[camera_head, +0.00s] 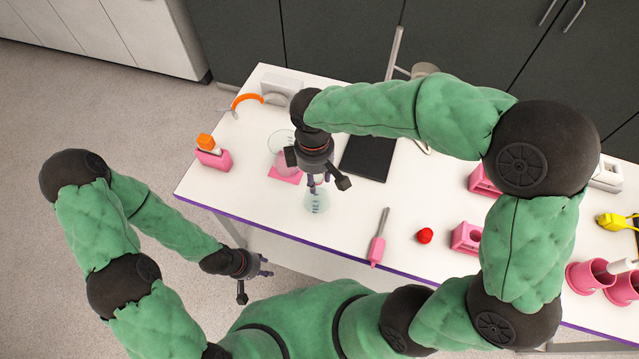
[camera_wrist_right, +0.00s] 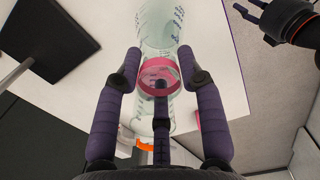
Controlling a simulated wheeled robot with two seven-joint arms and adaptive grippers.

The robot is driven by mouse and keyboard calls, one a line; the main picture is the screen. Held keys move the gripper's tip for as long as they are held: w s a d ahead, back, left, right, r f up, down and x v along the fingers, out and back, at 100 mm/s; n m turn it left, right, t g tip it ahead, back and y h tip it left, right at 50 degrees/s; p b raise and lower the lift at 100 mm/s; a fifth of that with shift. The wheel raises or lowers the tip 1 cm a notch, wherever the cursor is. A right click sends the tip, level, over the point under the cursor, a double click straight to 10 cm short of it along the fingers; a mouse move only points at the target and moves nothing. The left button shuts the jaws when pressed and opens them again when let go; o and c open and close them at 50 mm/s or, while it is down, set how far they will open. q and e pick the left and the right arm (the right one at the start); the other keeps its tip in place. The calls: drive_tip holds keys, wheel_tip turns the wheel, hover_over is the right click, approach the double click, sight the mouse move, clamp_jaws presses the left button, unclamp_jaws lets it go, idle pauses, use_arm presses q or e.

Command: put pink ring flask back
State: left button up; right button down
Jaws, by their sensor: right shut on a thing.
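The clear flask (camera_head: 317,203) with a pink ring (camera_wrist_right: 158,75) hangs in my right gripper (camera_head: 318,185). In the right wrist view, the fingers of my right gripper (camera_wrist_right: 162,75) are shut around its neck at the ring. Its wider, marked glass body (camera_wrist_right: 160,22) extends away from the gripper; I cannot tell whether it touches the table. A pink square base (camera_head: 287,174) lies on the table just left of the right gripper, with clear glassware (camera_head: 282,138) at it, partly hidden by the gripper. My left gripper (camera_head: 267,267) is open and empty off the table's front edge.
A pink block with an orange top (camera_head: 213,152) stands at the table's left end. A black plate (camera_head: 366,158) lies right of the gripper. A pink-handled tool (camera_head: 378,240), a red object (camera_head: 425,235) and pink holders (camera_head: 467,238) are further right. The front left table area is clear.

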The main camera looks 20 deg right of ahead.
drive_tip(key=shift+d+f, duration=0.15)
drive_tip(key=shift+f, duration=0.05)
drive_tip(key=shift+d+f+b, duration=0.2)
drive_tip(key=shift+f+b, duration=0.2)
drive_tip(key=shift+f, duration=1.35)
drive_tip(key=shift+f, duration=0.1)
drive_tip(key=c, duration=0.8)
unclamp_jaws()
wheel_tip(320, 180, up, 12)
drive_tip(key=shift+a+r+p, duration=0.15)
drive_tip(key=shift+p, duration=1)
